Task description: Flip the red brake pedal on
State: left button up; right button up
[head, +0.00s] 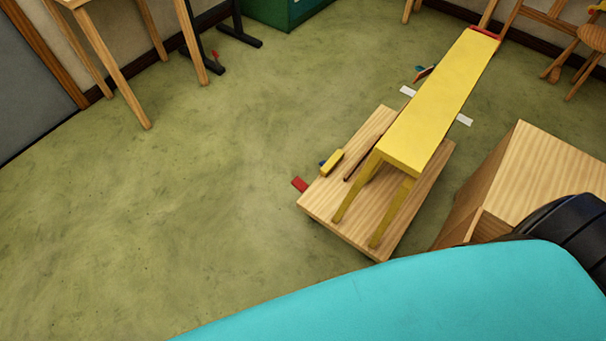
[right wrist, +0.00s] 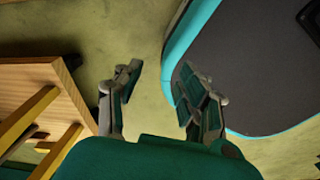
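A small red pedal-like piece (head: 300,184) sticks out from the left edge of a low wooden platform (head: 330,207) in the head view. I cannot tell from this distance whether it is up or down. A yellow block (head: 332,162) and a small blue bit lie close to it on the platform. My right gripper (right wrist: 160,80) shows in the right wrist view, its fingers spread apart with nothing between them, over the green floor beside my turquoise-edged base. It is apart from the red piece. My left gripper is not in view.
A long yellow sloping board (head: 440,98) on yellow legs stands over the platform, with a red strip (head: 485,33) at its top end. A wooden box (head: 545,170) stands to the right. A wooden table stands at upper left. Open green floor (head: 170,210) lies left of the platform.

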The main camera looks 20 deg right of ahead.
aim_at(297, 183)
jog(key=i+j+z, duration=0.15)
jog(key=i+z, duration=0.2)
jog(key=i+j+z, duration=0.2)
jog(key=z, duration=0.15)
jog(key=i+j+z, duration=0.2)
jog(key=j+z, duration=0.2)
jog(key=k+j+z, duration=0.4)
jog(key=k+j, duration=0.15)
jog(key=j, duration=0.15)
jog(key=i+j, duration=0.1)
jog(key=j, duration=0.25)
jog(key=i+j, duration=0.15)
jog(key=j, duration=0.25)
jog(key=i+j, duration=0.1)
jog(key=j, duration=0.25)
jog(key=i+j, duration=0.15)
jog(key=j, duration=0.2)
jog(key=i+j, duration=0.1)
jog(key=j, duration=0.3)
jog(key=i+l+z, duration=0.05)
